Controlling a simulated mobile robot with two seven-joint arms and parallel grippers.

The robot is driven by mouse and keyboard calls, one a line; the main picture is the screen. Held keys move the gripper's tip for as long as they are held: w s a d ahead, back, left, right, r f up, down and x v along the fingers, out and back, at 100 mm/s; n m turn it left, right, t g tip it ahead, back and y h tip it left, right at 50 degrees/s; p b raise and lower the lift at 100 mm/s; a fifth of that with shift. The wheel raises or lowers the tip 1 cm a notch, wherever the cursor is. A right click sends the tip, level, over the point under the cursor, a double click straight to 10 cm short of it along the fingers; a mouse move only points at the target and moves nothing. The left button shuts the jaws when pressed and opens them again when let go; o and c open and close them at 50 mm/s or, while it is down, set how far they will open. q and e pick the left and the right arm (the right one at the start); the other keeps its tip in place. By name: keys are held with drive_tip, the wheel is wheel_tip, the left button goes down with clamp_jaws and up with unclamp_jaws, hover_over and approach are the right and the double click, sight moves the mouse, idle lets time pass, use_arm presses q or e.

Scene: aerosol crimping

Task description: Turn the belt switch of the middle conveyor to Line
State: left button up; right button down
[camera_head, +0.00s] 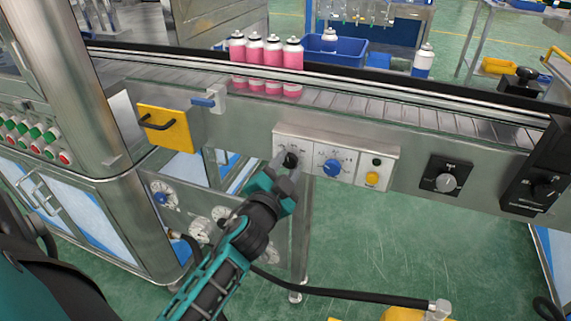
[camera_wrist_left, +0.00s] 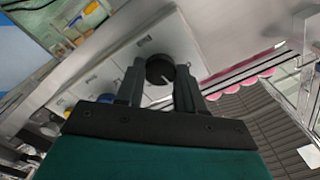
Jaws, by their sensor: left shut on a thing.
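A white control panel (camera_head: 345,143) is on the front of the conveyor. It carries a black knob (camera_head: 291,160) on its left, a blue knob (camera_head: 332,168) in the middle and a yellow button (camera_head: 372,178) on the right. My left gripper (camera_head: 284,166) is at the black knob. In the left wrist view, its two fingers (camera_wrist_left: 160,82) stand on either side of the same black knob (camera_wrist_left: 160,67), whose face has a pale pointer line. The panel's lettering is too small to read. My right gripper is in no view.
A yellow panel with a handle (camera_head: 166,127) juts out left of the control panel. A grey-knobbed black switch (camera_head: 446,179) is to the right.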

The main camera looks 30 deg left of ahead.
use_arm(q)
drive_tip(key=shift+r+m, duration=0.1)
drive_tip(key=shift+m, duration=0.5)
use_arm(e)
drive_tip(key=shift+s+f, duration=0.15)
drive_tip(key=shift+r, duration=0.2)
use_arm(q)
drive_tip(key=o, duration=1)
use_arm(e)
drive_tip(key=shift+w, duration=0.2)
use_arm(q)
drive_tip(key=shift+o, duration=0.2)
drive_tip(key=shift+s, duration=0.1)
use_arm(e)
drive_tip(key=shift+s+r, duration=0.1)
